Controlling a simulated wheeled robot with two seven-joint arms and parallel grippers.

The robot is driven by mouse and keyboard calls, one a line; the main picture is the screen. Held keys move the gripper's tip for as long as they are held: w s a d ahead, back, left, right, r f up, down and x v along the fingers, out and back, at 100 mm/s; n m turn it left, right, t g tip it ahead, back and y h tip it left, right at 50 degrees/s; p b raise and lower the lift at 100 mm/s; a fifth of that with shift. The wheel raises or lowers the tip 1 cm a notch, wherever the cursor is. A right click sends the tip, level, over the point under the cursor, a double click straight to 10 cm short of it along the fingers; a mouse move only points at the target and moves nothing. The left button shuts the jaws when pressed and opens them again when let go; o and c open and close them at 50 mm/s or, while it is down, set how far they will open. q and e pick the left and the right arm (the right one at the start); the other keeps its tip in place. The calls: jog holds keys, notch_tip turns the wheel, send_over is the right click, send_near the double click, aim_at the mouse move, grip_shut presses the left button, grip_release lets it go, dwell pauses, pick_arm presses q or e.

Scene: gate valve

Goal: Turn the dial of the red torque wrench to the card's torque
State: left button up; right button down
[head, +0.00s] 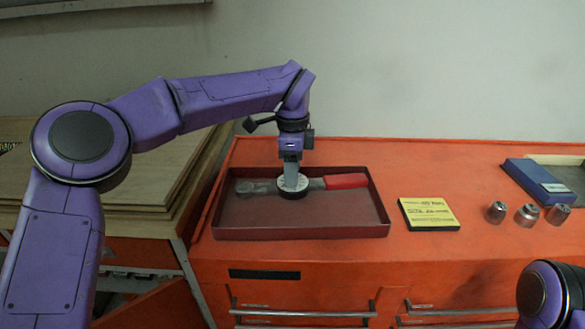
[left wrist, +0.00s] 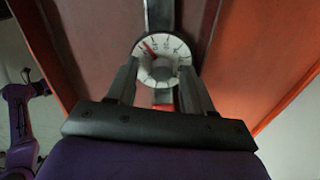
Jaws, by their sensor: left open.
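The torque wrench (head: 344,181) lies in a dark red tray (head: 302,233), its red handle to the right and its grey head to the left. Its round white dial (left wrist: 163,60) has marks around the rim and a red pointer toward the upper left in the left wrist view. My left gripper (head: 291,188) points straight down over the dial. Its fingers are open, one on each side of the dial's near part; I cannot tell whether they touch it. The yellow card (head: 429,213) lies right of the tray, its print too small to read. My right gripper is out of view.
The tray stands on an orange cabinet (head: 450,160) with drawers below. Several metal sockets (head: 526,214) and a blue case (head: 538,181) are at the right. Wooden boards (head: 130,185) are stacked at the left. A wall rises behind.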

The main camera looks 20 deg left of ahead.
pick_arm(q)
jog(key=shift+w, duration=0.1)
grip_shut()
jog(key=shift+m, duration=0.3)
jog(key=m+p, duration=0.1)
jog(key=m, duration=0.2)
jog(key=shift+m, duration=0.3)
jog(key=m+p, duration=0.1)
jog(key=m, duration=0.2)
jog(key=shift+r+m, duration=0.1)
jog(key=shift+m, duration=0.2)
jog(key=m+p, duration=0.4)
jog(key=m, duration=0.2)
jog(key=m+p, duration=0.2)
jog(key=m, duration=0.2)
jog(key=shift+m+p, duration=0.3)
jog(key=shift+p, duration=0.05)
jog(key=shift+m+p, duration=0.85)
jog(key=shift+m, duration=0.55)
